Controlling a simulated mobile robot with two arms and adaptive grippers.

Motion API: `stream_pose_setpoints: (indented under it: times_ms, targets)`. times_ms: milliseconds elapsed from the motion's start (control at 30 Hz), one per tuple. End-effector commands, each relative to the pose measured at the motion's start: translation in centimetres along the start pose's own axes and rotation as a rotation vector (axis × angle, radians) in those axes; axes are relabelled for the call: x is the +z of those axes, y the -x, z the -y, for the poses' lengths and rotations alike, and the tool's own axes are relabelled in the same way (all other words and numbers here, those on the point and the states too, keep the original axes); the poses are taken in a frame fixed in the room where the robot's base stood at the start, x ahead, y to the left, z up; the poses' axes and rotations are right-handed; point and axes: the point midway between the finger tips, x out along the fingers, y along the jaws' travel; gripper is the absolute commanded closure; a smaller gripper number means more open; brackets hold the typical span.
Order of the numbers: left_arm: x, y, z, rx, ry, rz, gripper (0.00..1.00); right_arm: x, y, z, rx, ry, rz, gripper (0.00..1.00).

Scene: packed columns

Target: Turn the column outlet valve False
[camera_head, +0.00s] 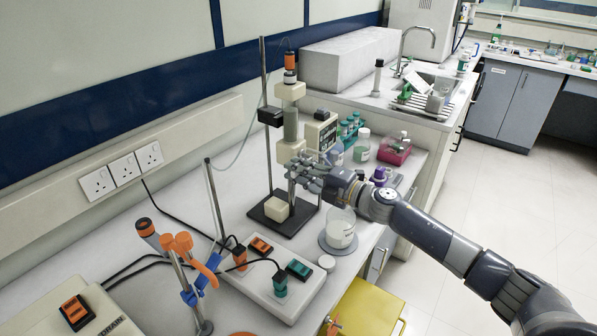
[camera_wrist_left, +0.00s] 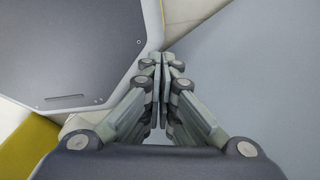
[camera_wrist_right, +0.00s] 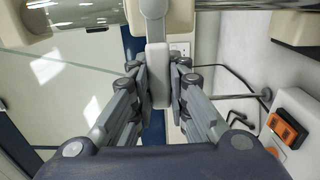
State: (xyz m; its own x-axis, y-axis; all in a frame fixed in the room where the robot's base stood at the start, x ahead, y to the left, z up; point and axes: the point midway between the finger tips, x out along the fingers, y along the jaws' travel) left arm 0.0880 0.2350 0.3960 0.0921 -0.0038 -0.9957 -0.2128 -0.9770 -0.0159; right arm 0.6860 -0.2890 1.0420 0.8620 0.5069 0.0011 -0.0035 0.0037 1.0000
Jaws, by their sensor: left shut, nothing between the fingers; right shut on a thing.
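The packed column (camera_head: 290,125) stands upright on a black stand (camera_head: 262,213) on the bench in the head view. My right gripper (camera_head: 303,168) reaches in from the right to the column's lower end. In the right wrist view its fingers are shut on a light grey lever (camera_wrist_right: 157,80), which looks like the outlet valve handle. The valve body is mostly hidden by the gripper in the head view. My left gripper (camera_wrist_left: 161,62) is shut and empty in the left wrist view, over a plain grey surface.
A glass beaker (camera_head: 341,235) stands on a grey round plate just in front of the stand. A white box with orange and green switches (camera_head: 270,275) is at the front left. Bottles and a pink rack (camera_head: 394,151) stand to the right. A yellow bin (camera_head: 368,312) is below the bench edge.

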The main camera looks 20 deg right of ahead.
Motion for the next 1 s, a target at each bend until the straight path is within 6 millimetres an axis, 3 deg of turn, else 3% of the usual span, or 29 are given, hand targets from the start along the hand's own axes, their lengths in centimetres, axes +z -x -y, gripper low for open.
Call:
stream_pose_setpoints:
  times_ms: [433, 467, 533, 1000]
  targets:
    - [0.02, -0.08, 0.03, 0.000, 0.000, 0.000, 1.00, -0.01, 0.02, 0.19, -0.003, 0.016, 0.000, 1.00]
    - [0.02, -0.08, 0.04, 0.000, 0.000, 0.000, 1.00, -0.01, 0.02, 0.19, -0.003, 0.016, 0.000, 0.78]
    - [0.02, -0.08, 0.04, 0.000, 0.000, 0.000, 1.00, -0.02, 0.02, 0.20, -0.003, 0.015, 0.000, 0.63]
    - [0.15, -0.08, 0.25, -0.003, 0.000, 0.002, 1.00, 0.01, 0.82, 0.18, -0.002, 0.010, 0.000, 0.63]
